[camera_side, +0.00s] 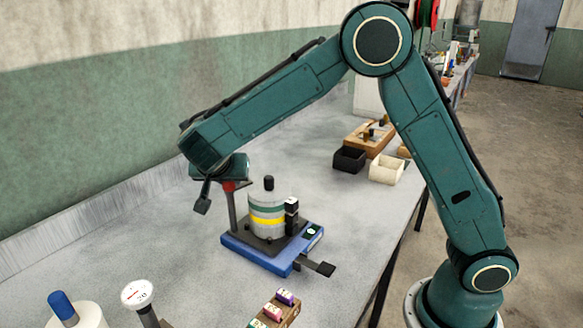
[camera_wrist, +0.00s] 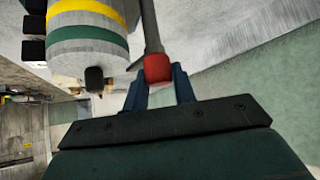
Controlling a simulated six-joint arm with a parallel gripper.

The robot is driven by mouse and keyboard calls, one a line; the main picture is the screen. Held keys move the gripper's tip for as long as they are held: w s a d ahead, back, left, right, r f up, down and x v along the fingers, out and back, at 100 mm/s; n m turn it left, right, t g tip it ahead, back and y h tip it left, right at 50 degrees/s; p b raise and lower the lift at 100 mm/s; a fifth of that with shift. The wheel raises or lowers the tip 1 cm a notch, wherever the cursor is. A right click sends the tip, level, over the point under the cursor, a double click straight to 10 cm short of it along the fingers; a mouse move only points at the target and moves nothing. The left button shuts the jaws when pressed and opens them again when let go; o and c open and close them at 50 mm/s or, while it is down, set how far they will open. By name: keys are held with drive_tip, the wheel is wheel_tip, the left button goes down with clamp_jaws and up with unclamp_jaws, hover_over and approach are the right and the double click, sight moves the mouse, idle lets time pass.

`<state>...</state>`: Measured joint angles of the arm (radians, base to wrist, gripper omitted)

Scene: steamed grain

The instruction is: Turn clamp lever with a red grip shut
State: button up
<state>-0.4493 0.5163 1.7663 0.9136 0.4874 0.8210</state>
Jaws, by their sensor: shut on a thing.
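The clamp lever (camera_side: 233,210) is a grey bar standing nearly upright at the left of the blue clamp base (camera_side: 258,256). Its red grip (camera_side: 229,186) is at the top, just under my wrist. My gripper (camera_wrist: 160,78) is shut on the red grip (camera_wrist: 158,69), with a dark blue finger on each side of it in the wrist view. The grey lever (camera_wrist: 150,25) runs away from the grip there. A grey cylinder (camera_side: 267,208) with green and yellow bands stands on the base beside the lever; it also shows in the wrist view (camera_wrist: 88,35).
A black pedal-like tab (camera_side: 325,269) sticks out at the base's front right. A small rack with coloured spools (camera_side: 275,308), a white round dial (camera_side: 137,293) and a blue-topped white cylinder (camera_side: 75,312) stand nearer. Black and cream bins (camera_side: 386,168) are farther back. The wall borders the bench's left.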

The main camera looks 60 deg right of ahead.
drive_tip(key=o, duration=1)
drive_tip(key=v, duration=1.4)
drive_tip(key=shift+f, duration=0.1)
drive_tip(key=shift+d, duration=0.15)
